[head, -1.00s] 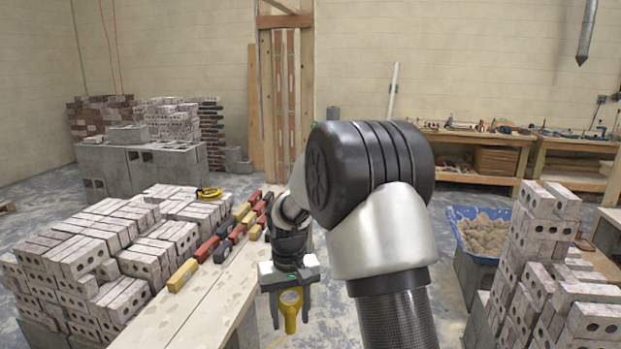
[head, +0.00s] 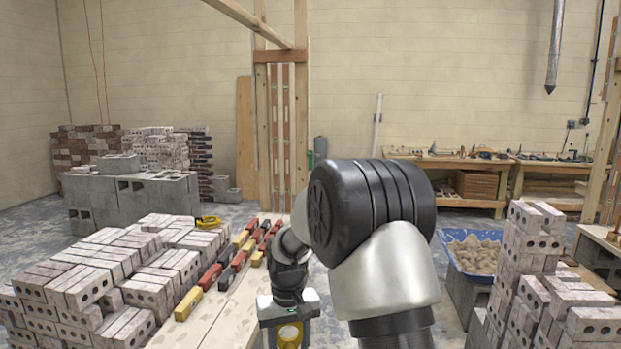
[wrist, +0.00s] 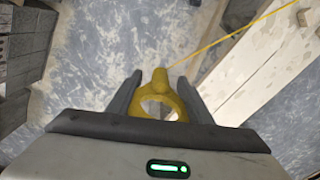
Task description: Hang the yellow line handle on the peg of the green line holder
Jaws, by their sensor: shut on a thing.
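My gripper (head: 288,342) is low in the middle of the head view, beside the right edge of the plank surface. It is shut on the yellow line handle (wrist: 171,92), a ring with a rounded knob. The handle sits between the two dark fingers in the wrist view. It also shows at the bottom of the head view (head: 289,335), partly cut off. A thin yellow line (wrist: 230,37) runs from the handle to the upper right. A small green object (head: 310,158) stands by the wooden post; I cannot tell whether it is the green line holder. No peg is discernible.
Brick stacks stand left (head: 120,265) and right (head: 530,270). Red, black and yellow blocks (head: 232,262) line the planks (head: 225,315). A blue tub of mortar (head: 452,262) stands right of my arm. Pale blue-grey floor lies under the gripper.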

